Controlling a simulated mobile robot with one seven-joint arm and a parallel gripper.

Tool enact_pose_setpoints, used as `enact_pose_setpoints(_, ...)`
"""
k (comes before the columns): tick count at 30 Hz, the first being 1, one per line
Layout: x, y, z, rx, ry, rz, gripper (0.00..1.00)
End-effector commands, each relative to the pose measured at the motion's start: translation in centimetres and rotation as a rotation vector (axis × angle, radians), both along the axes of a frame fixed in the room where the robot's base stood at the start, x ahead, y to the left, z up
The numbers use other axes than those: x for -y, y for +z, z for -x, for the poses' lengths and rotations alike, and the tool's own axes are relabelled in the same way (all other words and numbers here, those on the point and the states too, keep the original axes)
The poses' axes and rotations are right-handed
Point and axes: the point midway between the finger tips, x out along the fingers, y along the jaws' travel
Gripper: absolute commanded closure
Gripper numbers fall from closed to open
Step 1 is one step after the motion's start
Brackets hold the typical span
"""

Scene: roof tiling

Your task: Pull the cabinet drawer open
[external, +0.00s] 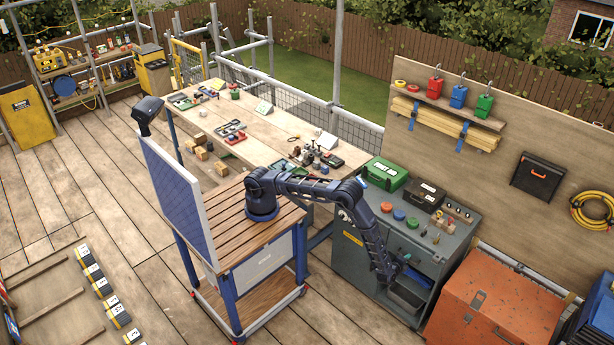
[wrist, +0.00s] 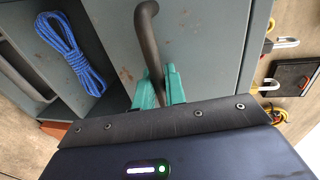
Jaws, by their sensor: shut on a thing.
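The grey metal cabinet (external: 352,262) stands at the right of the external view, beside the end of the workbench. In the wrist view a flat grey front (wrist: 205,40) carries a dark curved bar handle (wrist: 148,45). My gripper (wrist: 158,88) has its teal fingers closed around the handle near its lower end in that picture. In the external view my arm reaches down to the cabinet's front, with my gripper (external: 388,282) low against it. My forearm hides part of the front there. I cannot tell how far the drawer stands out.
A coiled blue rope (wrist: 70,50) lies in an open compartment beside the gripped front. A green case (external: 384,173), a black case (external: 424,195) and small coloured items stand on the cabinet top. An orange chest (external: 495,300) stands close on the right. Plank floor lies clear in front.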

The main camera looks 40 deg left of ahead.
Motion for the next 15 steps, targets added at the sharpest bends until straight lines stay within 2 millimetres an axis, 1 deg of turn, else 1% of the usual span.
enact_pose_setpoints(5, 0.0, 0.0, 0.3, 0.000, -0.001, -0.001, 1.00)
enact_pose_setpoints(8, 0.1, 0.0, 1.2, 0.000, -0.002, -0.001, 1.00)
enact_pose_setpoints(11, 0.0, 0.0, 2.5, 0.000, -0.002, -0.002, 1.00)
enact_pose_setpoints(15, 0.1, 0.0, 5.4, -0.001, -0.004, 0.000, 1.00)
